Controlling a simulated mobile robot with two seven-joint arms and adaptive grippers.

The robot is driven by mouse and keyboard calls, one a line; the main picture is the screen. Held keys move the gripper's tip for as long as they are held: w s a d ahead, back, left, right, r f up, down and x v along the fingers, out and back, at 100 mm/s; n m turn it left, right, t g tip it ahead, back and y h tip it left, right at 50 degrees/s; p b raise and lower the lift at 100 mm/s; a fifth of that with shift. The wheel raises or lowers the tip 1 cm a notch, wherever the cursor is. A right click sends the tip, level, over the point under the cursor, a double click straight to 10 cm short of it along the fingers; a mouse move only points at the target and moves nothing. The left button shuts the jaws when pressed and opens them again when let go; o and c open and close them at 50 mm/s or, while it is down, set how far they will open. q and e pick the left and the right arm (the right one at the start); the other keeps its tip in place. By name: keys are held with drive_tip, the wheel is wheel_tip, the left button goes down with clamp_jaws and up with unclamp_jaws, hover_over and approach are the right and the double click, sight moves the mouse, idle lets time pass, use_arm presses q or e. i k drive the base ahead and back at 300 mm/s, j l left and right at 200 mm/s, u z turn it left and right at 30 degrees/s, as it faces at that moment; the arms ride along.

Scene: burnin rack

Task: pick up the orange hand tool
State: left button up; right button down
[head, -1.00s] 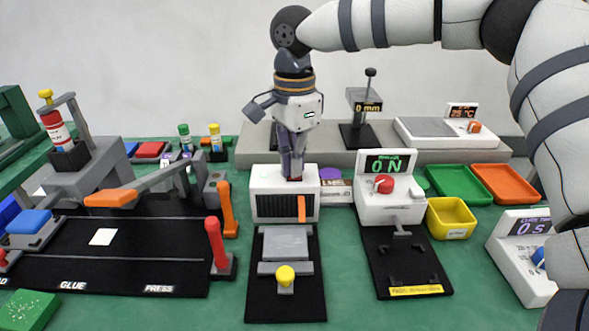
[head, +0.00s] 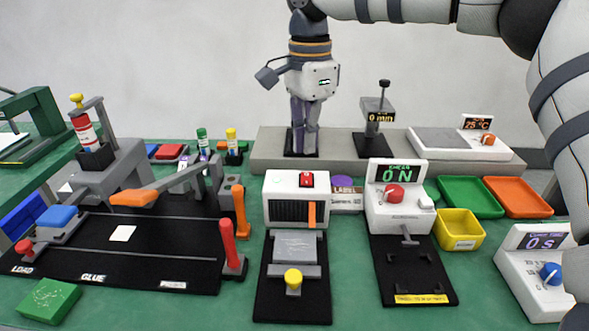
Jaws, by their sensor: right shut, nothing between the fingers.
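An upright orange handle (head: 240,212) stands beside a grey block, left of the white box. It looks like the orange hand tool, though its lower end is hard to make out. My right gripper (head: 303,150) is shut and empty. It points down above and behind the white box (head: 279,184), to the right of the orange handle and apart from it. My left gripper is not in view.
The white box has a red switch (head: 307,179) on top and an orange strip in front. A press lever with an orange grip (head: 133,198) and a red post (head: 228,243) stand near the orange handle. A yellow bin (head: 459,229) is at right.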

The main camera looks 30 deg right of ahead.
sight(244, 230)
drive_tip(key=k, duration=1.5)
